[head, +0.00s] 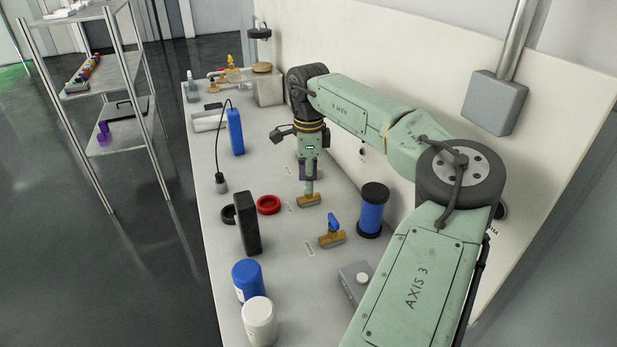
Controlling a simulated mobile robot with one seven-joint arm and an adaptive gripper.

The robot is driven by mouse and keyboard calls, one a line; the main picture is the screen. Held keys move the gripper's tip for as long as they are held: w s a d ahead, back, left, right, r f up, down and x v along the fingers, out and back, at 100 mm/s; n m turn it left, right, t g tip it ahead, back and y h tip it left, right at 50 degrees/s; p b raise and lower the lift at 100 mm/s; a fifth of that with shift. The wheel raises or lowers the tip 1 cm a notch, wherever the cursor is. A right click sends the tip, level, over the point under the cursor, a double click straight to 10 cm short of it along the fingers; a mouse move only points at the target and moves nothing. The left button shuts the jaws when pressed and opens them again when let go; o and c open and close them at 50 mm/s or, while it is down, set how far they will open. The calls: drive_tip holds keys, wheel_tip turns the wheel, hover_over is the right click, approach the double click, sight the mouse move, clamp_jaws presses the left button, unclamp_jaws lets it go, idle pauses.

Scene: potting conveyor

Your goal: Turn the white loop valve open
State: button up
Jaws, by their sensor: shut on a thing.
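My gripper (308,177) points down over the bench, beyond the blue-handled valve. It is shut on a small pale-green lever (309,188) that rises from a brass valve (310,200) on the bench. The fingers hide the top of this lever. A second brass valve (332,238) with a blue lever stands nearer, apart from the gripper. I cannot make out a white lever. Small pale labels (309,248) lie on the bench beside the valves; their text is too small to read.
A blue spool with black ends (371,212) and a grey box (355,280) stand right of the valves. A red ring (268,205), a black block (246,222), a blue jar (248,280) and a white jar (259,320) stand left. The wall (420,60) borders the bench's right side.

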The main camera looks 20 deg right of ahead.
drive_tip(key=m, duration=0.7)
drive_tip(key=shift+b, duration=0.35)
drive_tip(key=m+b, duration=0.1)
drive_tip(key=m, duration=0.6)
idle(0.3)
drive_tip(key=o, duration=1.2)
drive_tip(key=shift+c, duration=0.2)
wheel_tip(320, 180, up, 12)
